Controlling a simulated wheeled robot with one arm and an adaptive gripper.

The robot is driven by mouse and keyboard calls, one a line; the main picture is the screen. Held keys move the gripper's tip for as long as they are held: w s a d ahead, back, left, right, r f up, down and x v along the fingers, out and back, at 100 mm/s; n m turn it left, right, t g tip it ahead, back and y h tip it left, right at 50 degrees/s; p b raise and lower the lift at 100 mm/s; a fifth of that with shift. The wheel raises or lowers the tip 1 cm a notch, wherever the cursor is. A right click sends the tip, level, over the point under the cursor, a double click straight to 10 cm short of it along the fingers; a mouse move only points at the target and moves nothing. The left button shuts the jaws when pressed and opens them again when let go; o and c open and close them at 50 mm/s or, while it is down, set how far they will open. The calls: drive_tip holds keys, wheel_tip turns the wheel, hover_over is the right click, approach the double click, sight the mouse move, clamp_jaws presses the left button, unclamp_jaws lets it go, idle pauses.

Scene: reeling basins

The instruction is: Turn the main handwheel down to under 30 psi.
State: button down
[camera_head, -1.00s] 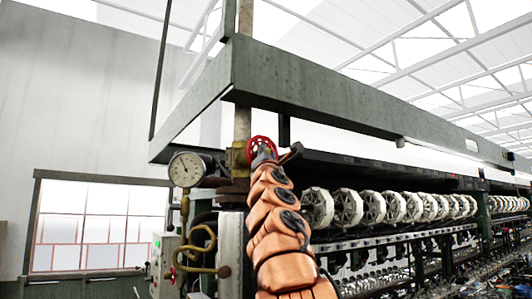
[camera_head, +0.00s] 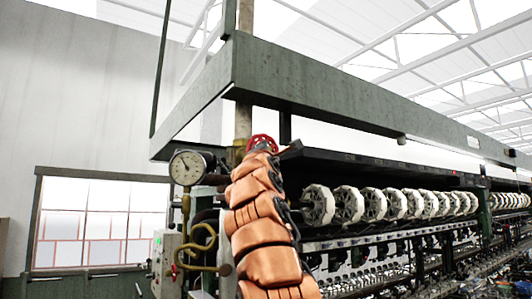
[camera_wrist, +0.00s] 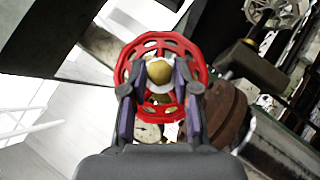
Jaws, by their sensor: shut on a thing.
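The red main handwheel (camera_head: 262,138) sits on the vertical pipe by the green frame, at the top of my arm. In the wrist view the handwheel (camera_wrist: 166,41) faces me, with a yellowish hub at its middle. My gripper (camera_wrist: 160,78) has its two fingers on either side of the hub, closed on the handwheel. In the head view my arm hides most of the gripper. The round pressure gauge (camera_head: 187,168) is left of the wheel, with a pale dial and dark needle. Its numbers are too small to read. A pale dial also shows behind the gripper in the wrist view (camera_wrist: 147,132).
A green overhead beam (camera_head: 320,91) runs above the wheel. A row of white reels (camera_head: 345,205) lines the machine at right. A window (camera_head: 90,222) is at far left.

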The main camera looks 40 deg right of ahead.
drive_tip(key=shift+s+r, duration=0.15)
idle(0.5)
drive_tip(key=c, duration=1)
unclamp_jaws()
drive_tip(key=shift+o, duration=0.4)
drive_tip(key=shift+a+f, duration=0.1)
drive_tip(key=shift+f, duration=0.1)
drive_tip(key=v, duration=1.1)
drive_tip(key=shift+s+a, duration=0.2)
drive_tip(key=shift+s, duration=0.1)
